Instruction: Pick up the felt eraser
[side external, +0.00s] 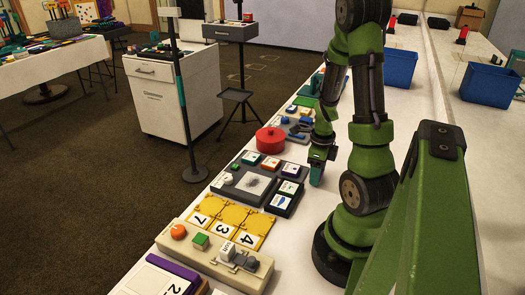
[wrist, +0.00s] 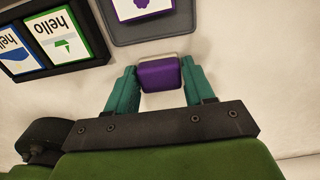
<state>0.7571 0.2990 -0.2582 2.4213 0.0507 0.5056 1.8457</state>
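A small purple block with a pale edge, which looks like the felt eraser (wrist: 159,74), sits between my two teal fingers in the wrist view. My gripper (wrist: 159,80) has a finger against each side of it, with no clear gap on either side. In the side external view my gripper (side external: 317,172) points down, low over the white table, right of the dark trays. The eraser cannot be made out there, hidden by the gripper. I cannot tell whether it touches the table.
A dark tray with "hello" cards (wrist: 60,40) and a grey panel with a purple picture (wrist: 148,8) lie just beyond the gripper. A red round container (side external: 270,140), yellow number tiles (side external: 228,222) and a beige button panel (side external: 216,258) line the table. A blue bin (side external: 399,69) stands farther back.

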